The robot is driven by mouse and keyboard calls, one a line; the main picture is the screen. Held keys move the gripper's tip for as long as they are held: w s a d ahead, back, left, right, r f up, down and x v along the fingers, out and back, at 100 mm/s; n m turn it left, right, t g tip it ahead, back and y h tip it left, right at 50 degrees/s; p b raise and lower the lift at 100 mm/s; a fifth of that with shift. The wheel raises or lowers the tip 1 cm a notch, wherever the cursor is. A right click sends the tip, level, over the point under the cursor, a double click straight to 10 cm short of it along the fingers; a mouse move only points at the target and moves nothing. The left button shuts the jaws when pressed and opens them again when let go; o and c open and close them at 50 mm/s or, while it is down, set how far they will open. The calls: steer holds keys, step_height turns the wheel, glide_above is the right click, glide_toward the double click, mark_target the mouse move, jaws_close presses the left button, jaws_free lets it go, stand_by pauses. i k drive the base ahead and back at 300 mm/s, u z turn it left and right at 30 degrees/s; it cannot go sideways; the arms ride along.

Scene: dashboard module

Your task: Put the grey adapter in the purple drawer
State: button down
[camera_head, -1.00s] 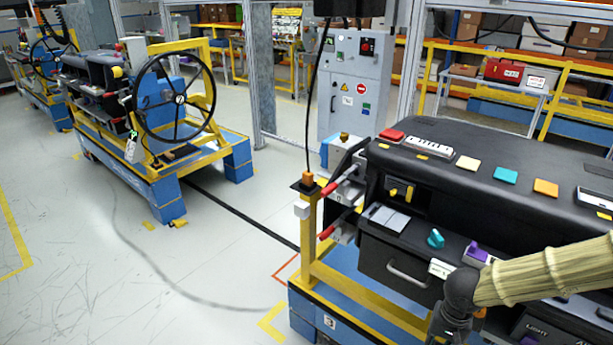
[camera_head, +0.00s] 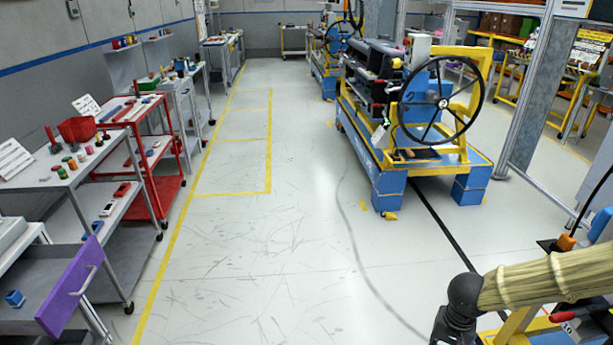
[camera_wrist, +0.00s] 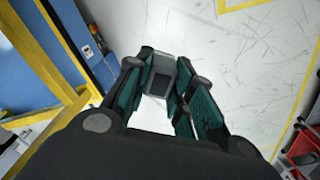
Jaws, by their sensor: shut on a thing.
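My gripper (camera_wrist: 166,88) is shut on the grey adapter (camera_wrist: 159,76), a small dark grey block held between the fingertips in the wrist view. In the head view only my arm's dark wrist shows at the lower right; the fingertips and adapter are out of frame there. The purple drawer (camera_head: 70,285) stands pulled open at the lower left of the head view, far to the left of my arm. A small blue block (camera_head: 14,299) lies inside it.
A grey cart (camera_head: 92,212) and a red cart (camera_head: 158,160) with small items stand along the left. A yellow post is close to my arm.

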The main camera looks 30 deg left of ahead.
mark_target(52, 285)
steer(key=u, duration=0.65)
steer(key=i, duration=0.95)
steer(key=u, duration=2.8)
